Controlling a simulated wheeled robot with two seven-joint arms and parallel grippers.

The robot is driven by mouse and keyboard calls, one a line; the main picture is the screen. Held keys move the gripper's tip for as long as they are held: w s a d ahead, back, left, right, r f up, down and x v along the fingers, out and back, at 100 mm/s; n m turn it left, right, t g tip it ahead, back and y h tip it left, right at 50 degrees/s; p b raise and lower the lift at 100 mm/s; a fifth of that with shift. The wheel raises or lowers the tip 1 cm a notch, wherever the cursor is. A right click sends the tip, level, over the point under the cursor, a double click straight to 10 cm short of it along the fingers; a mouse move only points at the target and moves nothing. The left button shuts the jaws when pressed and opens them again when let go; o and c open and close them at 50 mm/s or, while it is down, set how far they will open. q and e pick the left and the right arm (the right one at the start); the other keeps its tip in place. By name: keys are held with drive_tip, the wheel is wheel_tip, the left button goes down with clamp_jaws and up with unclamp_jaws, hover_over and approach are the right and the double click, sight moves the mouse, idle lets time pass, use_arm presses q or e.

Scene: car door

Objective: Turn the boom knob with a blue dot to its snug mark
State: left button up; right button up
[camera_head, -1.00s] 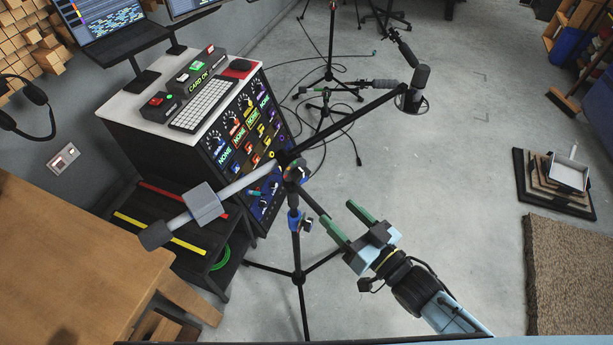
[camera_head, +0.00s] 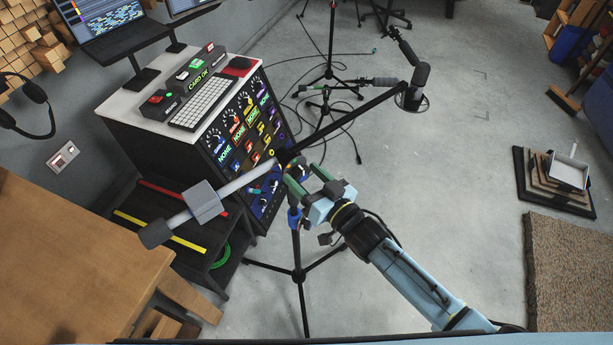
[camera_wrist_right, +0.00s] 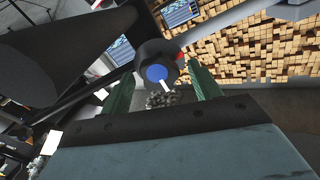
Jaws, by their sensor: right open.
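The boom knob (camera_wrist_right: 157,73) shows in the right wrist view as a dark round knob with a blue dot and a white pointer line. The line points down and slightly right; a red mark sits at the knob's upper right edge. In the head view the knob is mostly hidden by my right gripper at the boom clamp on the stand (camera_head: 296,245). My right gripper (camera_head: 302,178) is open, its green fingers on either side of the knob. In the wrist view a gap shows beside the right finger; contact is not clear. My left gripper is not in view.
The boom arm (camera_head: 350,122) runs from the clamp to a microphone (camera_head: 415,85), with a grey counterweight (camera_head: 203,201) at its other end. A black rack cabinet (camera_head: 150,155) stands behind left. A wooden table (camera_head: 70,260) is at front left.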

drive_tip(key=shift+c, duration=0.4)
drive_tip(key=c, duration=0.9)
drive_tip(key=n, duration=0.4)
drive_tip(key=shift+s, duration=0.1)
drive_tip(key=shift+n, duration=2.1)
drive_tip(key=o, duration=1)
